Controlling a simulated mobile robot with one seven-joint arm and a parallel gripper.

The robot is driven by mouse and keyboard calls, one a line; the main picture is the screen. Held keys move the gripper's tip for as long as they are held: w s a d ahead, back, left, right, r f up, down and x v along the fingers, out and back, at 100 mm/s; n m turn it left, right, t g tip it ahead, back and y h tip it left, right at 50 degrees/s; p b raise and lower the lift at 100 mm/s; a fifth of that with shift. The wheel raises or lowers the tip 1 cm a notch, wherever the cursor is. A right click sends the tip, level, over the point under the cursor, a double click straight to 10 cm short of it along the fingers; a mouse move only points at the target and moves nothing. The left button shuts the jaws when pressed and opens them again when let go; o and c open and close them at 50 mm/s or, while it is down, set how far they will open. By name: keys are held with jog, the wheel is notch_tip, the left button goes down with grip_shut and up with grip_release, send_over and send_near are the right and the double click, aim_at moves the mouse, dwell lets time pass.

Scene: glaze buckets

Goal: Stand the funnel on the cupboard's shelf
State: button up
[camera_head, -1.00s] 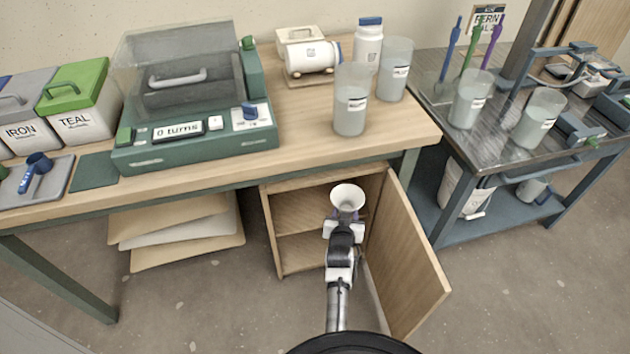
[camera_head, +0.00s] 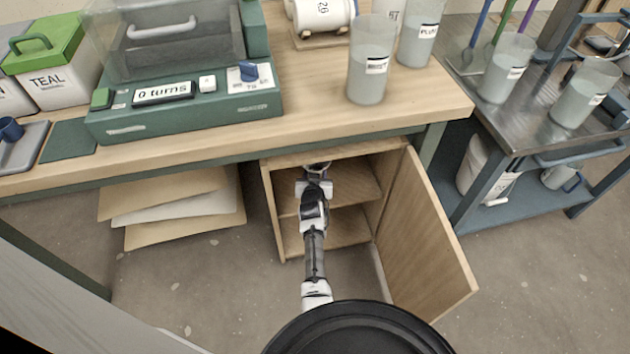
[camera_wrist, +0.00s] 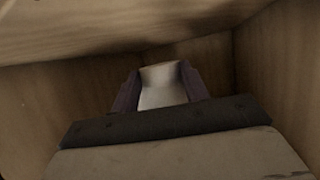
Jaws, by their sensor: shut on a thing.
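The cupboard (camera_head: 272,212) under the workbench is open, with its door swung out to the right. Its shelf (camera_head: 352,190) divides the inside into an upper and a lower space. My gripper (camera_head: 316,176) reaches into the upper space. In the wrist view my gripper (camera_wrist: 160,92) is shut on the pale funnel (camera_wrist: 162,84), held between two dark purple fingers. In the head view only a sliver of the funnel shows under the cupboard's top edge. Whether the funnel touches the shelf is hidden.
The cupboard's door (camera_head: 428,235) stands close to the right of my arm. Wooden walls and the cupboard's top surround my gripper closely. Flat boards (camera_head: 180,208) lean under the bench at left. A metal cart (camera_head: 530,150) stands at right.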

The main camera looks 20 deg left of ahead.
notch_tip(320, 180, down, 3)
jog(key=shift+r+b, duration=0.1)
jog(key=shift+b, duration=0.2)
jog(key=shift+f+b, duration=0.4)
jog(key=shift+b, duration=0.05)
